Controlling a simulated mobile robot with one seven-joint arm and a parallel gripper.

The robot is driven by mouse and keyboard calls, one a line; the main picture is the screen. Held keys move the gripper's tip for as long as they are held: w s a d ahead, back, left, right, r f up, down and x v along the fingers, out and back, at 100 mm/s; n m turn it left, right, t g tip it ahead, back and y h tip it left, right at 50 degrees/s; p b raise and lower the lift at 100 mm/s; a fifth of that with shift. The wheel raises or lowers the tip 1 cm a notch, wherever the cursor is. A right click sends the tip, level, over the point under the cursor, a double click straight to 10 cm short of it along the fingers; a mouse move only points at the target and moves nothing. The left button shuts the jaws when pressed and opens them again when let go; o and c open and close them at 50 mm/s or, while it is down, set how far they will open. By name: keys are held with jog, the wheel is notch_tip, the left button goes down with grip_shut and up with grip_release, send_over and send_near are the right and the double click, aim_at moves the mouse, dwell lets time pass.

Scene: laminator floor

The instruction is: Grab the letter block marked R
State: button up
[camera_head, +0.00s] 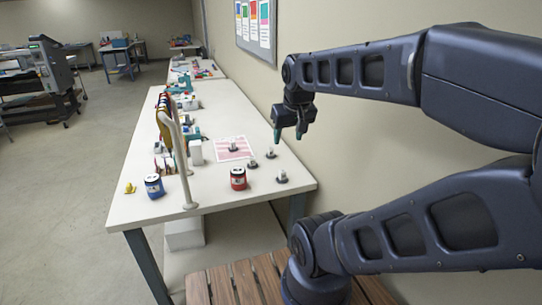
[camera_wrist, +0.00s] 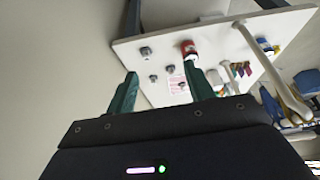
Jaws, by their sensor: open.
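Several small grey pieces with dark round bases stand near the front right of the white table (camera_head: 215,196). One (camera_head: 282,178) is near the corner, two more (camera_head: 253,164) (camera_head: 270,154) are behind it, and another (camera_head: 233,147) is on a pink-and-white printed sheet (camera_head: 226,155). I cannot read a letter on any of them, so I cannot tell which, if any, is the R block. My gripper (camera_head: 289,134) is open and empty, in the air above the table's right side. In the wrist view its green fingers (camera_wrist: 160,70) are spread, with the table beyond.
A red can (camera_head: 238,178) and a blue can (camera_head: 154,186) stand near the front edge, with a yellow piece (camera_head: 129,188) at the left. A white curved post (camera_head: 182,165) rises from the table. The wall is close on the right.

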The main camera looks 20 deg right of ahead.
jog(key=w+d+f+n+g+h, duration=0.2)
jog(key=w+n+g+h, duration=0.15)
jog(key=w, duration=1.05)
jog(key=w+d+f+n+g+h, duration=0.25)
jog(key=w+n, duration=0.25)
jog(key=w, duration=1)
jog(key=w+f+n+h, duration=0.4)
jog(key=w+f, duration=0.6)
jog(key=w, duration=0.3)
jog(key=n+h, duration=0.3)
jog(key=n, duration=0.2)
send_near(270, 148)
jog(key=shift+w+t, duration=0.15)
jog(key=shift+t, duration=0.45)
jog(key=shift+d, duration=0.2)
jog(key=x, duration=0.5)
jog(key=shift+s+x, duration=0.2)
jog(key=shift+x, duration=1.15)
jog(key=shift+s+x, duration=0.15)
jog(key=shift+x, duration=1.2)
grip_shut()
